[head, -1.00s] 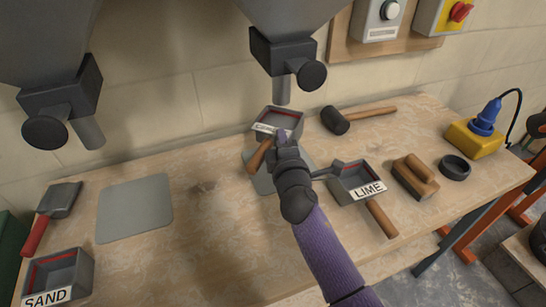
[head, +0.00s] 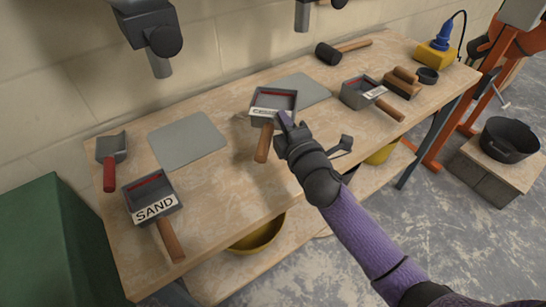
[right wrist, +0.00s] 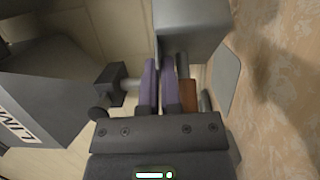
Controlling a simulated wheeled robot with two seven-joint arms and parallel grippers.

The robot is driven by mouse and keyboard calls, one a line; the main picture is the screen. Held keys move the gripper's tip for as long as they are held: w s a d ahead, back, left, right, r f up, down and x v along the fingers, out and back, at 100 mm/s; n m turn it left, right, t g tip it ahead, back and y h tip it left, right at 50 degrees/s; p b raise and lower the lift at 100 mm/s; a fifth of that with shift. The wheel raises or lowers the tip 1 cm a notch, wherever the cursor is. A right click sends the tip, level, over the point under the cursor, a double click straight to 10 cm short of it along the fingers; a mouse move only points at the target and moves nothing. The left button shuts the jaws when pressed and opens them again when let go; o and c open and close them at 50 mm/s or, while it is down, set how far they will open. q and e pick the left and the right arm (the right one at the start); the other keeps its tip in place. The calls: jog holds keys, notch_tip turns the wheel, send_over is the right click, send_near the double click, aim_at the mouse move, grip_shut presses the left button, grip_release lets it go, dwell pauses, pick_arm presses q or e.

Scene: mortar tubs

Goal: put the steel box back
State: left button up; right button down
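The steel box (head: 259,111) has an open top, a red line inside, a white label that seems to start with "CE" and a wooden handle (head: 263,145). It is just left of and in front of a grey mat (head: 305,88). My right gripper (head: 284,120) is at its right near corner, by the handle's root, and appears shut on it. The right wrist view shows the box (right wrist: 190,35) close beyond the purple fingers (right wrist: 162,85), with part of the brown handle beside them. I cannot tell its height above the table. My left gripper is not in view.
The SAND box (head: 143,190) and a scoop (head: 111,150) stand left, by an empty mat (head: 188,141). The LIME box (head: 352,94), a float (head: 402,84) and a mallet (head: 328,54) are at right. Hopper spouts (head: 161,66) hang above. The table's middle front is clear.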

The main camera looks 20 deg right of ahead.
notch_tip(320, 180, down, 9)
jog(key=b, duration=0.4)
jog(key=shift+w+d+r+b, duration=0.1)
jog(key=shift+w+r+b, duration=0.05)
jog(key=shift+b, duration=0.2)
jog(key=shift+r, duration=0.15)
jog(key=c, duration=0.9)
grip_release()
jog(key=shift+o, duration=0.4)
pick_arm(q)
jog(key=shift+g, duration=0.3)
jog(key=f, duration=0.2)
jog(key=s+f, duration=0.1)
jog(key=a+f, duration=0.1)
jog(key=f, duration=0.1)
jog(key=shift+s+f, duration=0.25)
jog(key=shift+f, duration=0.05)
